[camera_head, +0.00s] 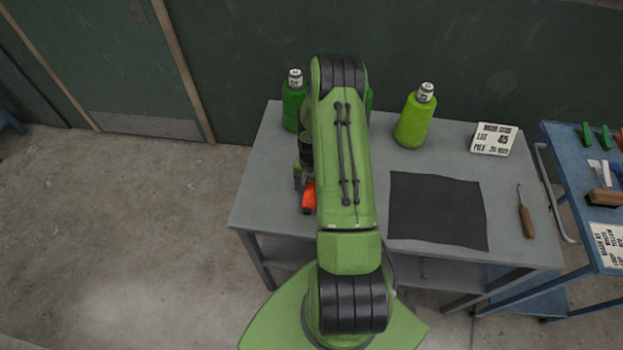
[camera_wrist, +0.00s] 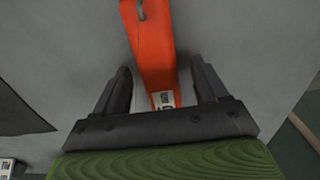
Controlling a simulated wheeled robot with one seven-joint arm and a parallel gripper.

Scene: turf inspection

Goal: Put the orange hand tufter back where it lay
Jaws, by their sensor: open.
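The orange hand tufter (camera_wrist: 152,45) lies on the grey table, its body running up the wrist view and a small white label near my gripper. In the head view a small part of the tufter (camera_head: 308,196) shows at the table's left side, the rest hidden by my arm. My gripper (camera_wrist: 158,85) is open, with one finger on each side of the tufter's labelled end. I cannot tell whether the fingers touch it. In the head view my gripper (camera_head: 301,180) is mostly behind my arm.
The grey table (camera_head: 262,190) holds a dark cloth (camera_head: 437,210), a wooden-handled hook tool (camera_head: 525,215), a card reading lot 45 (camera_head: 493,139), a dark green cone (camera_head: 293,104) and a lime cone (camera_head: 415,118). Another green cone is mostly hidden by my arm. A blue trolley (camera_head: 560,150) stands at the right.

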